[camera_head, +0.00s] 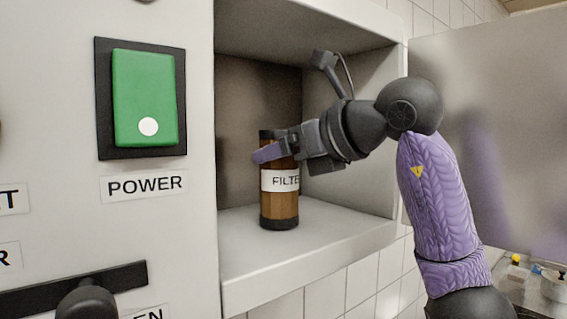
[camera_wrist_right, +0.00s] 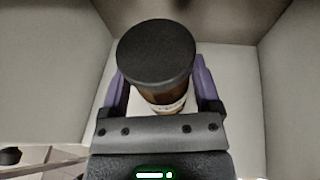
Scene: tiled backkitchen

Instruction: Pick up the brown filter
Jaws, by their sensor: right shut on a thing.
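The brown filter (camera_head: 279,208) is an upright cylinder with black end caps and a white label reading "FILTE". It stands on the floor of a recessed compartment (camera_head: 300,246), near its middle. My right gripper (camera_head: 272,150) reaches in from the right and is shut on the filter's upper part, just below the top cap. In the right wrist view the filter's black cap (camera_wrist_right: 156,52) sits between the two purple fingers (camera_wrist_right: 158,95), one on each side. Part of the label is hidden by the view angle. My left gripper does not show.
A green power switch (camera_head: 144,98) is on the panel left of the compartment, with a dark handle (camera_head: 85,299) below it. The compartment walls enclose the filter at the sides and back. An open metal door or panel (camera_head: 500,120) stands behind my right arm.

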